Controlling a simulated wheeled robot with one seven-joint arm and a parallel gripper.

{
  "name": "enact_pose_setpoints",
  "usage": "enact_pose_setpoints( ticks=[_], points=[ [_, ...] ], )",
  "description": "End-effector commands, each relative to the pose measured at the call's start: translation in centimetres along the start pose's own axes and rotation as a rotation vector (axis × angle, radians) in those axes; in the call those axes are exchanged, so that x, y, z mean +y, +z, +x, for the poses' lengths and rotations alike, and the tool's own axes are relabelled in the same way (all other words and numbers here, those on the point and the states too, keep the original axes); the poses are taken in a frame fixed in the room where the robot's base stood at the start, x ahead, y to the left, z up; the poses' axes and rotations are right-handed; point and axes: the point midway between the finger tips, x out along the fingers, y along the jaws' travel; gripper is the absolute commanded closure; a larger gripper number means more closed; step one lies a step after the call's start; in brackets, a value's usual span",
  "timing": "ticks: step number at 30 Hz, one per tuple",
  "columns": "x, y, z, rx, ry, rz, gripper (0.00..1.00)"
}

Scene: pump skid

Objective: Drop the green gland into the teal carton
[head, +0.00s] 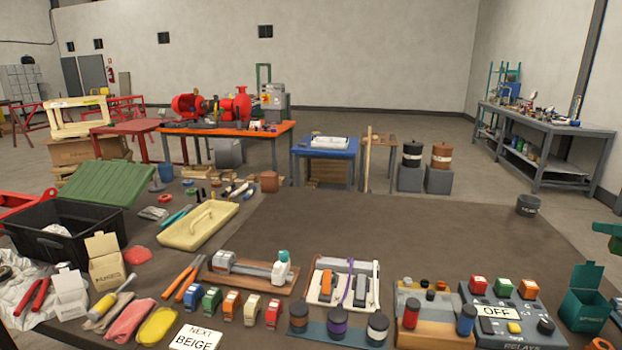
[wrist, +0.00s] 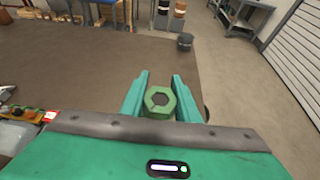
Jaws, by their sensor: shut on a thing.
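The green gland (wrist: 158,112), a hexagonal nut-like piece with a hole, sits between the two teal fingers of my gripper (wrist: 162,77) in the wrist view. My gripper is shut on it and holds it up, with the brown tabletop and floor beyond. A teal part at the right edge of the head view looks like my gripper (head: 608,236), partly cut off; the gland cannot be made out there. The teal carton (head: 583,311) stands at the front right of the table in the head view, its flap raised. My gripper is above and behind it in that picture.
A relay box (head: 510,316) with coloured buttons stands left of the carton. An orange item (head: 600,344) lies in front of it, cut off by the frame. A dark pot (head: 527,206) stands behind. The brown tabletop (head: 400,225) is clear in the middle.

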Motion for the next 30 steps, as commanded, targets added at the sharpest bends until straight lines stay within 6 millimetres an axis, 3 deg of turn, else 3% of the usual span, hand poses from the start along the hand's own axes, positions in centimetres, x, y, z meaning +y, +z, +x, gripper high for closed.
enact_pose_setpoints(
  ticks=[8, 21, 30],
  points=[
    [-0.3, -0.7, 0.2, 0.001, -0.002, 0.004, 0.96],
    [-0.4, -4.8, 1.8, 0.001, -0.004, 0.005, 0.96],
    [-0.4, -5.6, 2.1, 0.000, -0.005, 0.003, 0.96]
  ],
)
